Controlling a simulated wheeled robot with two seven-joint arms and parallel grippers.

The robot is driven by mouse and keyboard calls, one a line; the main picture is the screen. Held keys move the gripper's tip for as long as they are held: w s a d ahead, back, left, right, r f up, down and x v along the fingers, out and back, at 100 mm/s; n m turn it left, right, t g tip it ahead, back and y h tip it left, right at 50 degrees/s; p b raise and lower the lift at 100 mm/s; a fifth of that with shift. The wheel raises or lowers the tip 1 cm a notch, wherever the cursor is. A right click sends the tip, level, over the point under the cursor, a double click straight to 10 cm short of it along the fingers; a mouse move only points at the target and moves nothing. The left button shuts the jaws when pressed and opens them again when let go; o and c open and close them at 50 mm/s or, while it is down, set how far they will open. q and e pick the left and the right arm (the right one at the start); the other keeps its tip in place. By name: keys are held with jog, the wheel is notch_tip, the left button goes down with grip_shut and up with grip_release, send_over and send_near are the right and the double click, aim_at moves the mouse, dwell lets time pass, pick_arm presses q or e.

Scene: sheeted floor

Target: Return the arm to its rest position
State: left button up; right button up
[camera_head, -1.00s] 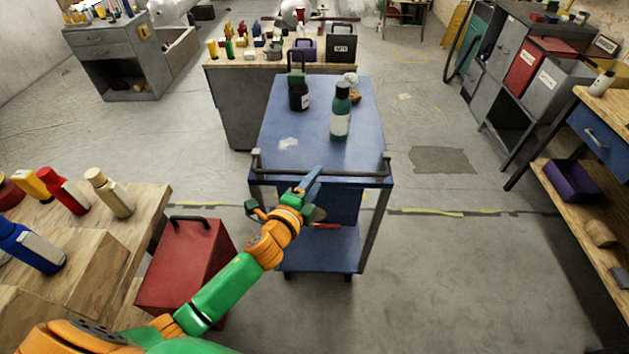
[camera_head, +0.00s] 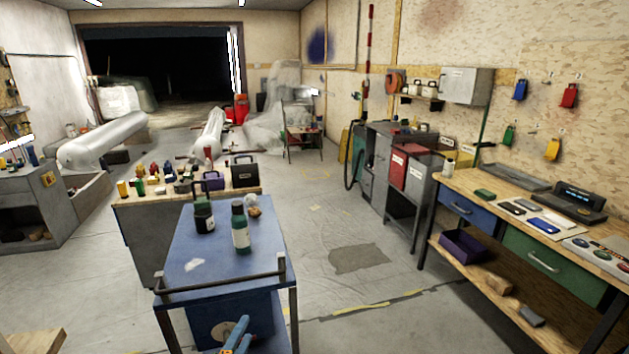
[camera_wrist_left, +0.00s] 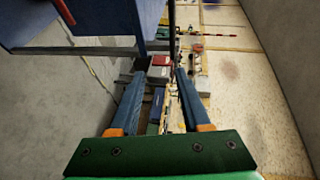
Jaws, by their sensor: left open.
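My left gripper (camera_head: 237,337) shows at the bottom edge of the head view, in front of the blue cart (camera_head: 265,225). Only its blue fingers show there; the rest of the arm is out of frame. In the left wrist view both blue fingers (camera_wrist_left: 157,105) are spread apart with nothing between them. The cart's blue panels (camera_wrist_left: 85,22) fill the upper left of that view, close to the fingers. My right gripper is in neither view.
A wooden workbench (camera_head: 470,190) with drawers runs along the right. A table corner (camera_head: 35,343) shows at lower left. The floor between cart and workbench is open.

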pick_arm(q)
jog(key=s+a+f+n+g+y, duration=0.1)
jog(key=s+f+n+g, duration=0.2)
jog(key=s+f, duration=0.45)
jog(key=s+a+f+n+g, duration=0.2)
jog(key=s+f+n, duration=0.15)
jog(key=f, duration=0.65)
jog(key=s+a+f+n+g+y, duration=0.1)
jog(key=s+f+n+g, duration=0.2)
jog(key=s+f, duration=0.5)
jog(key=s+f+n+g, duration=0.3)
jog(key=s+f, duration=0.2)
jog(key=s, duration=0.6)
jog(key=s+f+n+g, duration=0.3)
jog(key=s+f, duration=0.2)
jog(key=s, duration=0.7)
jog(key=shift+f+g, duration=0.3)
jog(key=shift+w+n, duration=0.1)
jog(key=shift+n, duration=0.15)
